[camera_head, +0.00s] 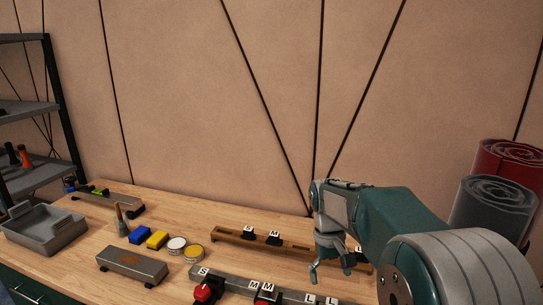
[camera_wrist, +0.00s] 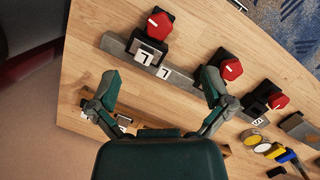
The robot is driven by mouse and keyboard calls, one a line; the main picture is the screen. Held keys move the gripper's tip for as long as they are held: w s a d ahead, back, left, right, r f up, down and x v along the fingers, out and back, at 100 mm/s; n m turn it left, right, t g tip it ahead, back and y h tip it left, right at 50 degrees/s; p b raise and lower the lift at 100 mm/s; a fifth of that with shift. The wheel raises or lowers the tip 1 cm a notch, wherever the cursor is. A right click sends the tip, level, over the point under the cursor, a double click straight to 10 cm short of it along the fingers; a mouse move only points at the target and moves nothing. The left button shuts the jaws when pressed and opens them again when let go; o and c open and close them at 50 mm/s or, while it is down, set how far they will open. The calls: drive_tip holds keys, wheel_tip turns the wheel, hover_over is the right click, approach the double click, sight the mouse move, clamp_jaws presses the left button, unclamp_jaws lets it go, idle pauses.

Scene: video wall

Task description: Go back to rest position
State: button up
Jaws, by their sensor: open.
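My gripper (camera_head: 329,274) hangs open over the right part of the wooden workbench (camera_head: 75,230), fingers pointing down. In the wrist view its two fingers (camera_wrist: 160,78) are spread with nothing between them. A grey rail (camera_head: 235,284) at the bench's front carries white letter labels and black clamps with red knobs. Three red knobs show in the wrist view, one (camera_wrist: 160,25) beside two labels (camera_wrist: 150,57). A brown wooden rail (camera_head: 228,238) behind it holds black labelled blocks (camera_head: 274,238); my gripper hides part of its right end.
A grey tray (camera_head: 45,246), grey box (camera_head: 132,263), blue sponge (camera_head: 138,236), yellow sponge (camera_head: 157,240) and two round tins (camera_head: 193,252) sit left. A shelf (camera_head: 30,110) stands far left. Red (camera_head: 508,155) and grey (camera_head: 490,205) rolls stand right, behind my arm.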

drive_tip(key=s+r+m+t, duration=0.1)
drive_tip(key=s+r+t, duration=0.2)
drive_tip(key=s, duration=0.8)
drive_tip(key=s+d+r+m+t+y, duration=0.1)
drive_tip(key=s+r+t, duration=0.2)
drive_tip(key=s, duration=0.8)
drive_tip(key=shift+r+m+t, duration=0.15)
drive_tip(key=shift+m+t, duration=0.15)
drive_tip(key=shift+t, duration=0.8)
